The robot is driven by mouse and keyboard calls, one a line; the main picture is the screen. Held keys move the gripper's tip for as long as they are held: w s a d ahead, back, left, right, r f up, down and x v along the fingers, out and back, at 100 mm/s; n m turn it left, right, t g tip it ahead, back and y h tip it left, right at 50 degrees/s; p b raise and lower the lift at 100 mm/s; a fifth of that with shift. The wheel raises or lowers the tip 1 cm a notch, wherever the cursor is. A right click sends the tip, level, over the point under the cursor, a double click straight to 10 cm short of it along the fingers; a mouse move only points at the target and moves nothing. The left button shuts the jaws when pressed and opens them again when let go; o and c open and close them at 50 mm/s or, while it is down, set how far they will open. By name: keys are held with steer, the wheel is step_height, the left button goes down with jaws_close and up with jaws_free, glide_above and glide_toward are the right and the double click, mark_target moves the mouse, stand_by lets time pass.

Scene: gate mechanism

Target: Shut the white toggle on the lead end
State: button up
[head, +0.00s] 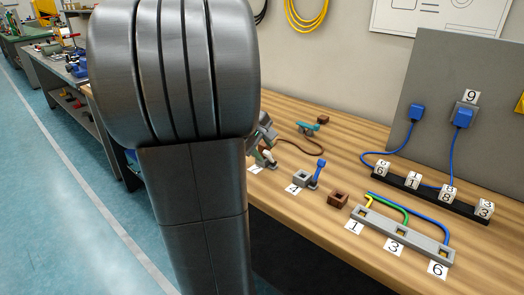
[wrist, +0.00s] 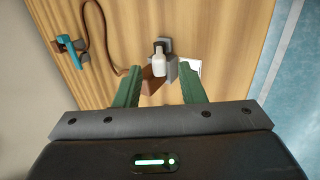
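The white toggle (wrist: 159,63) stands up from a small grey fitting (wrist: 164,45) on the wooden bench in the wrist view. A brown block (wrist: 154,82), the lead end, sits beside it, with a brown lead (wrist: 93,22) running to it. My gripper (wrist: 160,69) is open, its two green fingers on either side of the toggle and block with gaps visible. I cannot tell whether the fingers are level with the toggle. In the head view the white toggle (head: 267,157) is small and partly hidden by my arm and gripper.
A teal lever (wrist: 70,51) is at the lead's other end. In the head view a blue toggle (head: 320,170) on a grey block, a loose brown block (head: 338,199) and a grey socket strip (head: 404,236) with coloured wires stand to the right.

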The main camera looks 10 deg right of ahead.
steer(key=shift+w+d+f, duration=0.15)
steer(key=shift+d+f, duration=0.1)
steer(key=shift+f, duration=0.25)
jaws_close()
steer(key=shift+r, duration=0.15)
